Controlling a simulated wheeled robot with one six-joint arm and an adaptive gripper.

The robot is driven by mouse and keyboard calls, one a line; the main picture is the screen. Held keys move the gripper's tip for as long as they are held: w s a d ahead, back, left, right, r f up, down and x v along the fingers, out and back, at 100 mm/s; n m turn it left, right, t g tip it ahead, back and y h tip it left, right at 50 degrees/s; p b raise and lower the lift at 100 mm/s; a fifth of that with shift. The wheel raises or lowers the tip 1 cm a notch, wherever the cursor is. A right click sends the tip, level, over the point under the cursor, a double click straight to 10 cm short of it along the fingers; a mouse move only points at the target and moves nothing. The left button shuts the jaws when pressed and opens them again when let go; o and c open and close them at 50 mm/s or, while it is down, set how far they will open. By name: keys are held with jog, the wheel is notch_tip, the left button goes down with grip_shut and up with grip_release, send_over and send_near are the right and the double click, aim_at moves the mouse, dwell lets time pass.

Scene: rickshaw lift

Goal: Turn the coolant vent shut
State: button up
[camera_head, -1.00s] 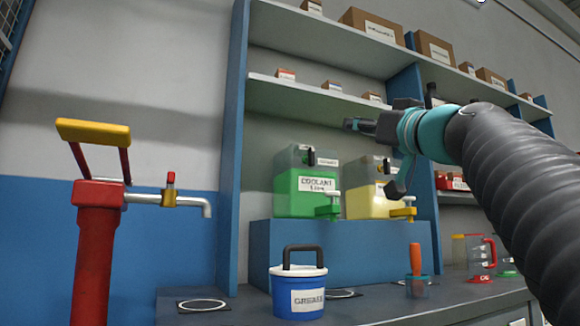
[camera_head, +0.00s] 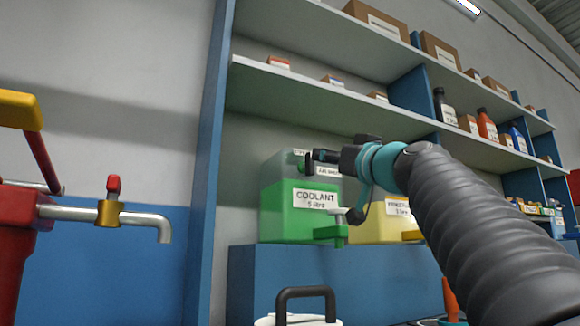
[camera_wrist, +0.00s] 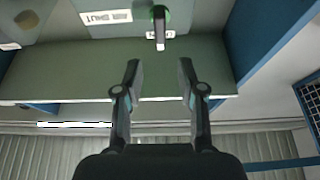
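The green coolant tank (camera_head: 290,215) stands on a blue riser, with its label facing me and a green tap (camera_head: 332,232) at its lower right. Its dark vent lever (camera_head: 308,162) shows at the upper part of the tank. In the wrist view the vent lever (camera_wrist: 160,27) has a green base and sits beside a label reading "AIR SHUT" (camera_wrist: 106,17). My gripper (camera_head: 325,155) is just right of the lever in the head view. In the wrist view my gripper (camera_wrist: 160,68) is open and empty, its fingers pointing at the lever, apart from it.
A yellow tank (camera_head: 375,230) stands right of the coolant, partly behind my arm. A shelf (camera_head: 300,98) with small boxes runs above, and a blue upright (camera_head: 208,170) stands at the left. A white bucket's black handle (camera_head: 305,292) is in front; a red pump (camera_head: 15,250) is far left.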

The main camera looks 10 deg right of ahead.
aim_at(309, 153)
jog(key=shift+p+x, duration=1.95)
jog(key=shift+x, duration=2.35)
grip_shut()
